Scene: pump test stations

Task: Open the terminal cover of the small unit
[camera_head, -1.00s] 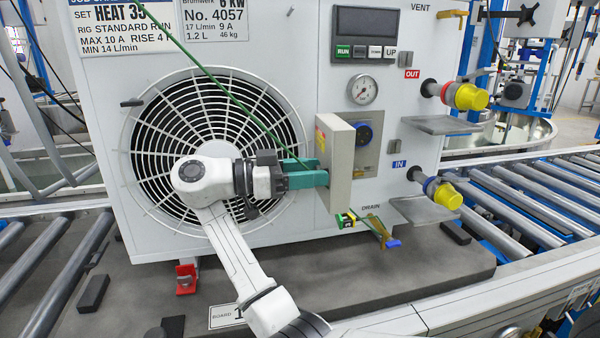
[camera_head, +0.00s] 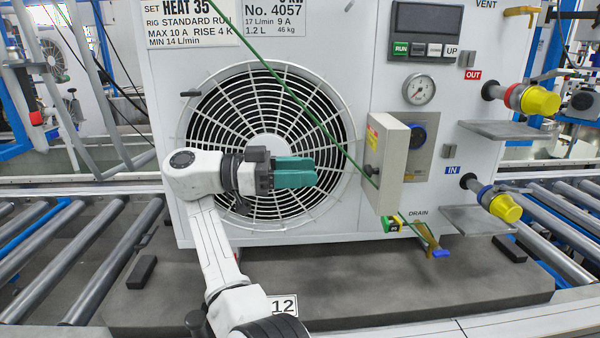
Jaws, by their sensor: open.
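The small unit is a white cabinet (camera_head: 335,40) with a round fan grille. Its light grey terminal cover (camera_head: 392,170) stands swung out from the front, with a yellow label and a dark knob on its left-facing side. To the right of the cover, a grey plate with a blue round socket (camera_head: 418,137) is exposed, partly hidden by the cover. My gripper (camera_head: 314,172), with teal fingers, is in front of the fan grille, pointing right. It is open and empty, clearly apart from the cover to its right.
Yellow-capped ports (camera_head: 540,102) and grey shelves (camera_head: 480,220) stick out at right. A tagged drain valve (camera_head: 432,240) is below the cover. The unit stands on a dark board (camera_head: 330,290) between roller conveyors.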

